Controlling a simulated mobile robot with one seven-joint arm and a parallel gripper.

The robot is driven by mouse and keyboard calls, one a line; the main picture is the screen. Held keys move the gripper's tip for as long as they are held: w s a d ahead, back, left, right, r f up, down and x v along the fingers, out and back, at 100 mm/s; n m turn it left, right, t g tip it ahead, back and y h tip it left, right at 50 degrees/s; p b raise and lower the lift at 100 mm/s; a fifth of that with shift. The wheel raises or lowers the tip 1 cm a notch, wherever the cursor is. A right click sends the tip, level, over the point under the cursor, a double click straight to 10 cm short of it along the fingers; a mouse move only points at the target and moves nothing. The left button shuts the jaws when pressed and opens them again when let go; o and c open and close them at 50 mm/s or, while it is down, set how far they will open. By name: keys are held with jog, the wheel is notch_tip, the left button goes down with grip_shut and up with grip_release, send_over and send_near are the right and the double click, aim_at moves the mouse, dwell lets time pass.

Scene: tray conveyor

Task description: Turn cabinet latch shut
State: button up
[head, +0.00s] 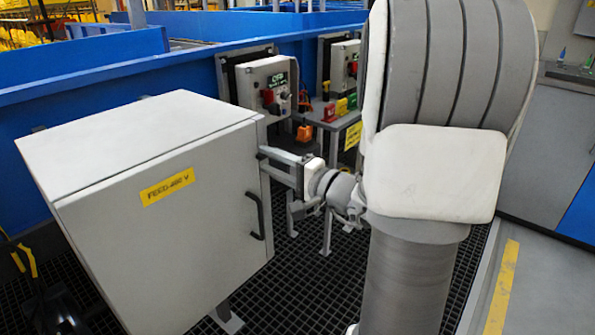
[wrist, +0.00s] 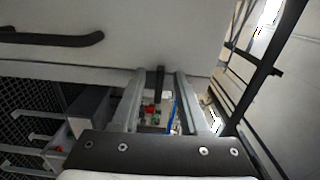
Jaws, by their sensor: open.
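The grey cabinet (head: 150,215) has its front door closed or nearly so, with a yellow label and a black bar handle (head: 257,216) near the right edge. My gripper (head: 266,161) is at the cabinet's right front edge, above the handle. In the wrist view my gripper (wrist: 160,75) is open, one finger on each side of a small dark bar, which looks like the latch (wrist: 160,83). I cannot tell whether either finger touches it. The latch cannot be made out in the head view. The handle also shows in the wrist view (wrist: 50,38).
Control boxes (head: 265,85) with coloured switches stand behind the cabinet, beside a small grey table (head: 335,120) carrying coloured blocks. A blue conveyor wall (head: 110,85) runs behind. Dark grating floor (head: 300,285) lies open to the cabinet's right.

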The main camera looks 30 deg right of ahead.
jog(key=p+v, duration=0.2)
jog(key=v, duration=1.4)
jog(key=shift+s, duration=0.4)
jog(key=shift+r, duration=0.1)
